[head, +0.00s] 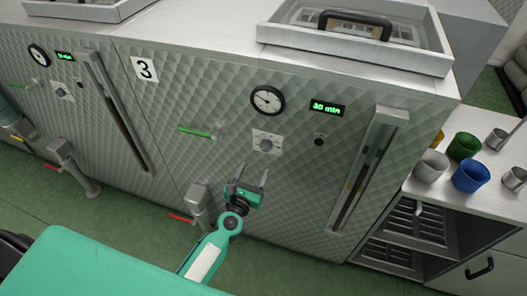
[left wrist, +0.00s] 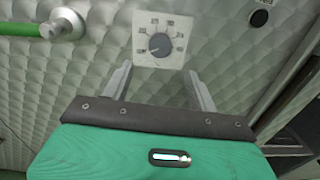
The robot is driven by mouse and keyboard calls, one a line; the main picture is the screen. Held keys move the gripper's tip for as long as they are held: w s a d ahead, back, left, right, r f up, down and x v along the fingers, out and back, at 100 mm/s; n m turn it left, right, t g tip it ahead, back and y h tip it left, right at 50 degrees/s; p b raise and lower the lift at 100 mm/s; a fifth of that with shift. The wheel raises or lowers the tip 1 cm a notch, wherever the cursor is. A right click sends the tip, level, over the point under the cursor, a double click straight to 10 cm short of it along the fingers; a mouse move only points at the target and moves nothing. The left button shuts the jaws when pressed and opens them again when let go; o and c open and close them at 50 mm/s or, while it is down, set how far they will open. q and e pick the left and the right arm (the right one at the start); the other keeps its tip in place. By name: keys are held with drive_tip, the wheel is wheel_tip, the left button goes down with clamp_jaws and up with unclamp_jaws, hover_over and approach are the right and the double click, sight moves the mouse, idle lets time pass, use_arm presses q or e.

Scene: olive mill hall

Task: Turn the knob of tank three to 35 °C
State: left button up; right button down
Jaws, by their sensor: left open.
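The knob of tank three (head: 266,145) is a small grey dial on a white square plate with marks around it, on the tank's quilted metal front. In the left wrist view the knob (left wrist: 160,45) sits ahead, between and beyond the fingertips, with a pale pointer mark; its numbers are too small to read. A "3" label (head: 144,68) marks the tank (head: 220,60). My left gripper (head: 253,174) is open and empty, just below the knob and apart from it. It also shows in the left wrist view (left wrist: 158,82). My right gripper is not in view.
A round gauge (head: 267,100), a green "30 min" display (head: 327,108) and a black button (head: 319,142) sit above and beside the knob. A green-handled lever (head: 197,131) is at left, a red-handled drain valve (head: 199,205) below. Coloured cups stand on a right-hand cabinet (head: 415,185).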

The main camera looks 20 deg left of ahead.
sight(265, 148)
use_arm(q)
drive_tip(key=w+p, duration=0.1)
drive_tip(key=w, duration=0.7)
drive_tip(key=shift+d, duration=0.15)
drive_tip(key=shift+w, duration=0.6)
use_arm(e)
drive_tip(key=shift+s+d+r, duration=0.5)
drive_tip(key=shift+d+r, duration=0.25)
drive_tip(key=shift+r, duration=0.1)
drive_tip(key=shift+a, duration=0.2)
use_arm(q)
drive_tip(key=c, duration=1)
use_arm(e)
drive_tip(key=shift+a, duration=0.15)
